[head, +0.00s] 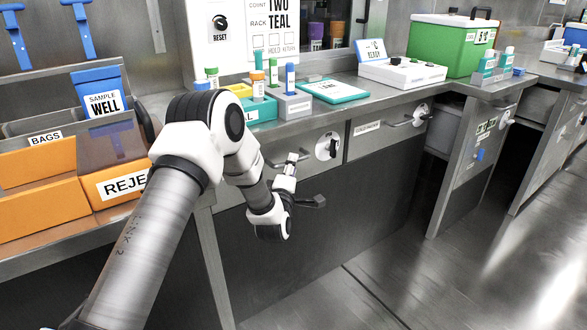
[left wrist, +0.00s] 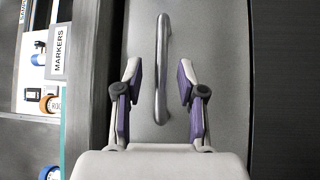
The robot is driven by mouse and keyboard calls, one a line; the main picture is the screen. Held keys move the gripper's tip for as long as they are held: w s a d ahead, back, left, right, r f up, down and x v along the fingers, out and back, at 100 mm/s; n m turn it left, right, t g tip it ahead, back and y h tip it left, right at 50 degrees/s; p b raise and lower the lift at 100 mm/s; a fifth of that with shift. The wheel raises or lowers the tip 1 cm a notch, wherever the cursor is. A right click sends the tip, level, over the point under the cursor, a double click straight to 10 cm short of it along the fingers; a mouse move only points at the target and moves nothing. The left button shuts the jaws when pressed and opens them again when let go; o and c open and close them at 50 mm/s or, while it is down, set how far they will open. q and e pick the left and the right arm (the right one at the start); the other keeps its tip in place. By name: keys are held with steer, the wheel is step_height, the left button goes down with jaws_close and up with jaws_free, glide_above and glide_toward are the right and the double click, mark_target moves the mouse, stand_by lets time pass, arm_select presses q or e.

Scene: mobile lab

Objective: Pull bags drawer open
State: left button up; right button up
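My left gripper (head: 298,185) is in front of a grey drawer front (head: 230,193) under the counter. In the left wrist view, the gripper (left wrist: 158,80) is open, with one purple-padded finger on each side of a metal bar handle (left wrist: 163,55). I see gaps between the handle and both pads. The handle is fixed to a plain grey front (left wrist: 215,40). No drawer label reading bags is legible there; my arm covers part of this front in the head view. My right gripper is out of view.
A white round latch (head: 328,146) is on the front right of my gripper. A second drawer with a handle (head: 400,123) is further right. Racks with capped tubes (head: 292,104) stand on the counter above. The floor (head: 400,285) is clear.

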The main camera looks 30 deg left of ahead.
arm_select(q)
steer(key=shift+x, duration=1.5)
steer(key=shift+f, duration=0.1)
jaws_close()
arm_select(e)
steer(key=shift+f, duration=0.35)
arm_select(q)
steer(key=shift+d, duration=0.1)
